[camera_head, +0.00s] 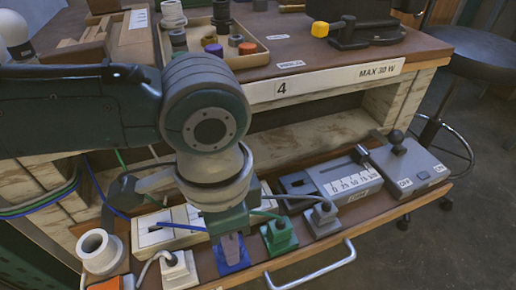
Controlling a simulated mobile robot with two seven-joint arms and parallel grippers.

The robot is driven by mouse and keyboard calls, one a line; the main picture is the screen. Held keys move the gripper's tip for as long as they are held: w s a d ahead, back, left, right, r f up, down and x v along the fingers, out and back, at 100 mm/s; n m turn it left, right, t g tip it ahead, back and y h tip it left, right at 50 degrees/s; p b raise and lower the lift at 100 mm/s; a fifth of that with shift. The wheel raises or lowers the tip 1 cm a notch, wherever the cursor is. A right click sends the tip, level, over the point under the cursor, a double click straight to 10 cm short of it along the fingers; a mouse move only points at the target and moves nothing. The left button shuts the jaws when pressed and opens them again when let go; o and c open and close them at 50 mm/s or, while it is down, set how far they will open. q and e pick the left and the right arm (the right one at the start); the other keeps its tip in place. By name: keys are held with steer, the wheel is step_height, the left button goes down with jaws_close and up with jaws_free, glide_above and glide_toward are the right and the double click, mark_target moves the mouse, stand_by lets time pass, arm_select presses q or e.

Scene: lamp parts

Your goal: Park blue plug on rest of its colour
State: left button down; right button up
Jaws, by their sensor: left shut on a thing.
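My left gripper (231,244) comes down from the left and is shut just over the blue rest (235,266) at the front of the shelf. The blue plug is between its fingers and mostly hidden by them. The plug's blue cable (168,225) runs in from the left to the gripper. I cannot tell whether the plug touches the rest. My right gripper is not in view.
The green plug (279,234) and grey plug (322,212) sit on rests to the right; a white plug (178,265) is to the left. A power strip (150,236), slider box (335,180) and lever box (410,170) stand behind. A drawer handle (318,270) juts out in front.

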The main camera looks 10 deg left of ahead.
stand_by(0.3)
arm_select(q)
steer(key=c, duration=0.6)
jaws_free()
